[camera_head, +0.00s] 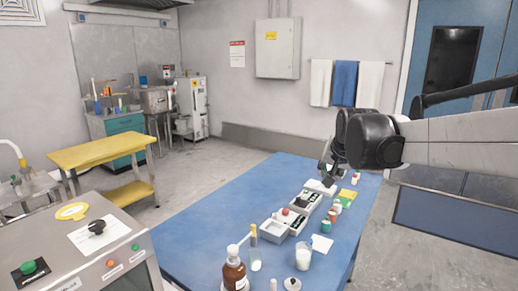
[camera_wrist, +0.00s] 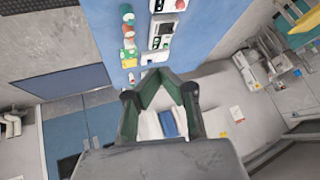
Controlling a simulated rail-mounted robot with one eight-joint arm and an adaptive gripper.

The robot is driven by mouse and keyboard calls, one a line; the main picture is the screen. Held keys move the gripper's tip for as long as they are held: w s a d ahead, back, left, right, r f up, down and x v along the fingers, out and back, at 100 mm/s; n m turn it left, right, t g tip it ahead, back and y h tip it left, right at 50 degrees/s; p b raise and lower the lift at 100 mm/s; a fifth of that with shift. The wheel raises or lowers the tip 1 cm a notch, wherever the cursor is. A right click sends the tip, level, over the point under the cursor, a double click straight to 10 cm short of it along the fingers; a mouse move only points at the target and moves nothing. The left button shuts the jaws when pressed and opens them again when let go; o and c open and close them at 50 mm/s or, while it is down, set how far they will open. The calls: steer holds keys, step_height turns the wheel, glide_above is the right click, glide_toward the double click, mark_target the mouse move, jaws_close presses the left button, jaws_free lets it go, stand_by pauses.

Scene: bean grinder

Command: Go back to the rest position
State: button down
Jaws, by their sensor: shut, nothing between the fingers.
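My gripper (camera_head: 328,174) hangs over the far end of the blue table (camera_head: 215,225) in the head view, in front of the dark wrist of my arm. In the wrist view my gripper (camera_wrist: 159,76) shows two green-grey fingers angled together at their tips, with nothing between them. In the head view a white case with dark contents (camera_head: 306,200) and a white tray (camera_head: 275,229) stand on the table below and nearer than the gripper. The gap between the gripper and the table is hard to judge.
A brown pump bottle (camera_head: 234,272), a clear cup (camera_head: 303,258) and several small bottles (camera_head: 332,216) stand on the table. A grey machine (camera_head: 110,245) is at the front left, a yellow cart (camera_head: 102,152) behind it. The table's left part is clear.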

steer(key=s+f+n, duration=0.2)
steer(key=s+f, duration=0.3)
steer(key=s, duration=1.1)
steer(key=s+f+n+g, duration=0.1)
steer(key=s+f, duration=0.4)
steer(key=s, duration=1.2)
steer(key=shift+s+n, duration=0.25)
steer(key=shift+n, duration=0.25)
